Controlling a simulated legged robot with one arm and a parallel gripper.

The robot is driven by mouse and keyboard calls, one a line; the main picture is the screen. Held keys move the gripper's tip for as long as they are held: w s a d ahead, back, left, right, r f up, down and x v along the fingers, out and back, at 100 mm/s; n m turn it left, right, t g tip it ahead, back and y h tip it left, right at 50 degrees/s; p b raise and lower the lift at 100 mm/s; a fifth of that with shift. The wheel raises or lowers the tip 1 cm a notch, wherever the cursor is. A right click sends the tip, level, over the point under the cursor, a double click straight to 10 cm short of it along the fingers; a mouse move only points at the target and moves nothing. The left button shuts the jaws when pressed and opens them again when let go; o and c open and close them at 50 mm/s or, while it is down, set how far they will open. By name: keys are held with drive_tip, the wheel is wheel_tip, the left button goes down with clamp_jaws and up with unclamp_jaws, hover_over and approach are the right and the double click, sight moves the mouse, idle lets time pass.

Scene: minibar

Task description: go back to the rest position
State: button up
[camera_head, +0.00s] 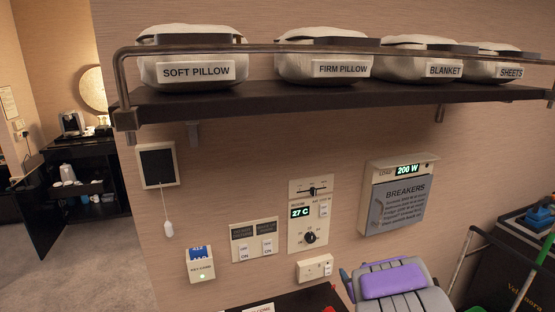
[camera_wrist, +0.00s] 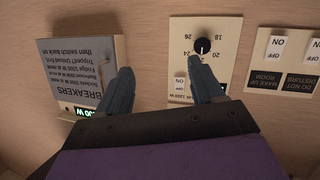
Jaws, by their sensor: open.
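My gripper (camera_wrist: 162,78) shows in the wrist view with its two dark grey fingers apart and nothing between them. It points at the wall, which appears upside down there. The left finger overlaps the edge of the breaker box (camera_wrist: 82,72), and the right finger overlaps the lower part of the thermostat panel (camera_wrist: 178,60). I cannot tell whether either finger touches the wall. In the head view, my purple and grey arm is at the bottom, right of centre, below the breaker box (camera_head: 399,195); the fingertips are not clear there. The thermostat panel (camera_head: 310,218) reads 27 C.
A dark shelf (camera_head: 300,95) with a metal rail holds several labelled bedding bundles above. Switches (camera_head: 254,241), a key card holder (camera_head: 200,265) and a hanging pull cord (camera_head: 168,228) are on the wall. A cart (camera_head: 510,262) stands right. Open floor (camera_head: 95,262) lies left.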

drive_tip(key=s+d+r+m+g+h, duration=0.1)
drive_tip(key=s+r+m+g+h, duration=0.15)
drive_tip(key=s, duration=0.45)
drive_tip(key=s+d+r+m+g+h, duration=0.15)
drive_tip(key=s+g, duration=0.25)
drive_tip(key=s, duration=0.4)
drive_tip(key=s+a+r+g+y, duration=0.1)
drive_tip(key=s+a+g, duration=0.2)
drive_tip(key=s, duration=0.8)
drive_tip(key=s+a+r+n+g+y+b, duration=0.1)
drive_tip(key=s+a+g, duration=0.2)
drive_tip(key=s, duration=0.8)
drive_tip(key=s+a+g+y, duration=0.1)
drive_tip(key=s+a+g, duration=0.3)
drive_tip(key=s+a, duration=0.3)
drive_tip(key=s, duration=0.4)
drive_tip(key=shift+s+r+b, duration=0.3)
drive_tip(key=shift+r, duration=0.1)
